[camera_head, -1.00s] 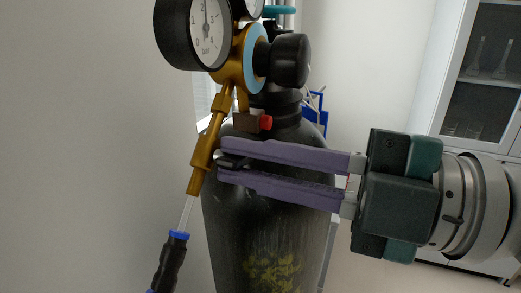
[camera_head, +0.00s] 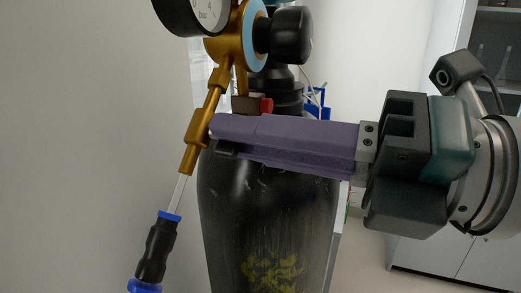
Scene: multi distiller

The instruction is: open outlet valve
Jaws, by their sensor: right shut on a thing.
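The outlet valve (camera_head: 196,128) is a brass body on the slanting brass pipe of the regulator, in front of a black gas cylinder (camera_head: 265,215). A small black handle (camera_head: 226,148) at its right side is partly hidden by my right gripper. My right gripper (camera_head: 222,136), with purple fingers, comes in from the right and is shut on this black handle. Its fingers overlap in the view, one largely in front of the other. My left gripper is not in view.
A pressure gauge (camera_head: 195,14) and a black knob (camera_head: 291,36) sit on the brass regulator (camera_head: 227,48) above. A black and blue fitting (camera_head: 158,248) on a thin clear tube is below the valve. A white cabinet (camera_head: 445,245) stands at the right.

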